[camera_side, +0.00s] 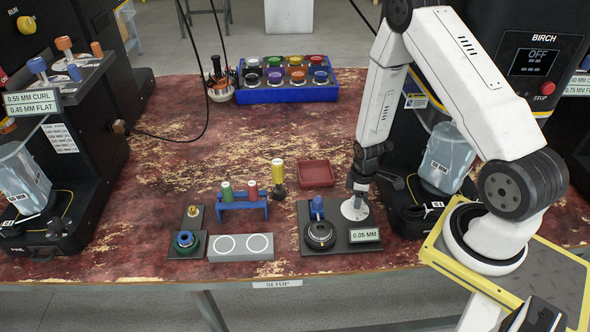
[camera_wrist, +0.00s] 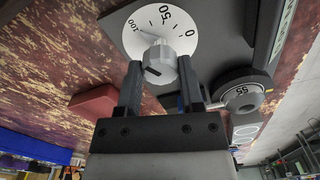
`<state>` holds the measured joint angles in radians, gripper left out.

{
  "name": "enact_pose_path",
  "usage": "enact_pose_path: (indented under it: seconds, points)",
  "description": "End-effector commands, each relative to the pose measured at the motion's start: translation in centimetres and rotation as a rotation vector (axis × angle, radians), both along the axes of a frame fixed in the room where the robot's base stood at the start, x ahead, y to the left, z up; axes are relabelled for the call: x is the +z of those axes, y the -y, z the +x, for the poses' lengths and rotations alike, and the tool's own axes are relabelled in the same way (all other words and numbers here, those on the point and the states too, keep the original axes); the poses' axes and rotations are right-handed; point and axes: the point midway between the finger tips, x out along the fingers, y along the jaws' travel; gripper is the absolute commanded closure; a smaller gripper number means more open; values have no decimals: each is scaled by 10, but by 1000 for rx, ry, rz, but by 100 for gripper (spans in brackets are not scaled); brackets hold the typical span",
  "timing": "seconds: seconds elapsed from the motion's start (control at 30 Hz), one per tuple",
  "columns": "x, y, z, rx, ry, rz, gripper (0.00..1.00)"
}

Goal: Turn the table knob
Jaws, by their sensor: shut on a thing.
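The table knob (camera_wrist: 160,62) is a grey cylinder with a black mark on its end, in the middle of a white dial (camera_wrist: 183,20) marked 0, 50 and 100. My gripper (camera_wrist: 160,82) has one finger on each side of the knob and is shut on it. In the side view my gripper (camera_side: 358,184) points down over the white dial (camera_side: 354,210), at the right of a black plate (camera_side: 285,240). The knob is hidden there by my gripper. I cannot read the dial setting surely.
A red tray (camera_side: 316,174) lies behind. A blue rack (camera_side: 242,206) stands left. A black machine (camera_side: 405,190) is close on the right.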

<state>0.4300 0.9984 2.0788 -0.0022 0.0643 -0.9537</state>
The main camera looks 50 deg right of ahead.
Motion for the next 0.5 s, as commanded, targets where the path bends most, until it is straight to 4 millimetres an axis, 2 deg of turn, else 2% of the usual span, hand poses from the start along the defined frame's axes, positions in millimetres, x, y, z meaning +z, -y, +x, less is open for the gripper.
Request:
enact_pose_path:
  seconds: [0.27, 0.3, 0.4, 0.5]
  points:
    - [0, 0, -1, -2, -3, 1, 100]
    - [0, 0, -1, -2, -3, 1, 42]
    - [0, 0, -1, -3, -2, 1, 16]
    - [0, 0, -1, -2, -1, 0, 16]
